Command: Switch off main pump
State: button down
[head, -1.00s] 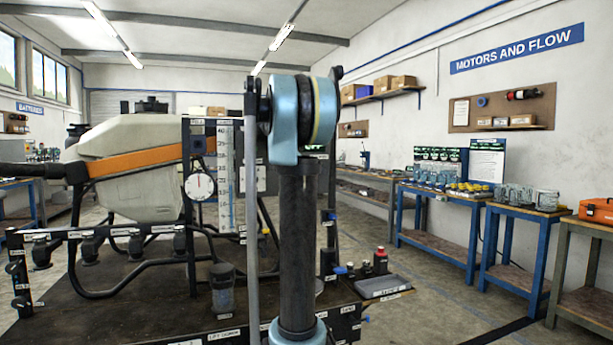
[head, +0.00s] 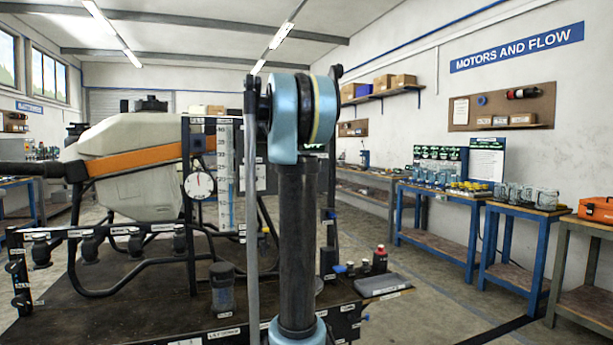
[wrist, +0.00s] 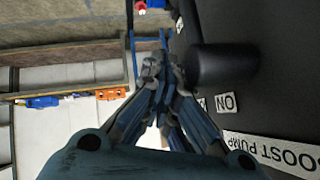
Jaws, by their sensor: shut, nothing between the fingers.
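In the wrist view, my gripper (wrist: 153,66) is shut and empty, with its fingertips together. Close to the right of the fingers, a black round post or knob (wrist: 222,64) stands out from a dark panel (wrist: 285,50). The panel carries an "ON" label (wrist: 228,103) and a "BOOST PUMP" label (wrist: 272,150), both turned over in this view. I cannot tell whether the fingers touch the knob. No switch marked main pump can be made out. In the head view my arm hides my gripper and part of the spray rig (head: 130,290).
A pale tank (head: 130,170) with an orange strap, a round gauge (head: 200,185) and a scale strip (head: 225,175) stand on the rig. Small bottles (head: 379,260) sit at its right edge. Blue workbenches (head: 440,192) line the right wall, with open floor between.

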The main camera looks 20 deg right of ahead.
dwell(0.8)
jog(key=v, duration=1.3)
jog(key=shift+s, duration=0.25)
jog(key=shift+d, duration=0.1)
jog(key=s+a+f+n+y, duration=0.3)
jog(key=s+a+f+n, duration=0.2)
jog(key=s+f, duration=0.7)
jog(key=s+a+f+n+y, duration=0.3)
jog(key=s+a+f+n, duration=0.2)
jog(key=f, duration=1.4)
jog(key=s+a+f+n+y, duration=0.3)
jog(key=s+a+f+n, duration=0.2)
jog(key=s+f+n, duration=0.5)
jog(key=s+f, duration=0.6)
jog(key=s, duration=0.3)
jog(key=shift+s+g, duration=0.3)
